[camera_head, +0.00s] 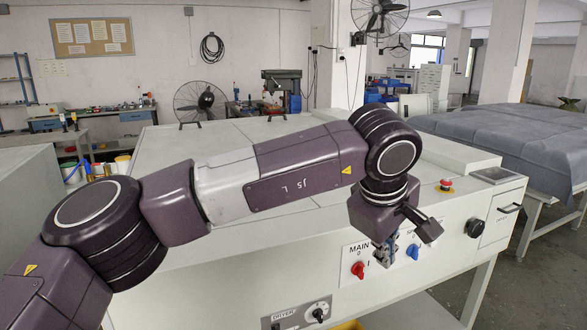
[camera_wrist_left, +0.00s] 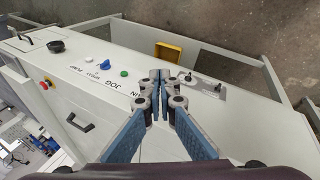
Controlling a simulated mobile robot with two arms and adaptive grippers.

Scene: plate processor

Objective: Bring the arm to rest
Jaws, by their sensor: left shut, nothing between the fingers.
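My left arm reaches across the head view from the lower left. My left gripper (camera_head: 384,256) hangs at its end, pointing down in front of the machine's front panel. In the left wrist view the fingers of my left gripper (camera_wrist_left: 160,98) are shut together with nothing between them. The plate processor (camera_head: 290,260) is a large pale grey machine. Its red MAIN switch (camera_head: 358,270) is just left of the gripper, and a blue knob (camera_head: 413,251) is just right of it. I cannot tell whether the gripper touches the panel. My right gripper is not in view.
A red emergency button (camera_head: 446,185) and a black knob (camera_head: 476,228) are on the machine's right part. A DRIVER panel (camera_head: 297,314) is low on the front. A table under a grey cloth (camera_head: 510,140) stands at the right. The floor between is clear.

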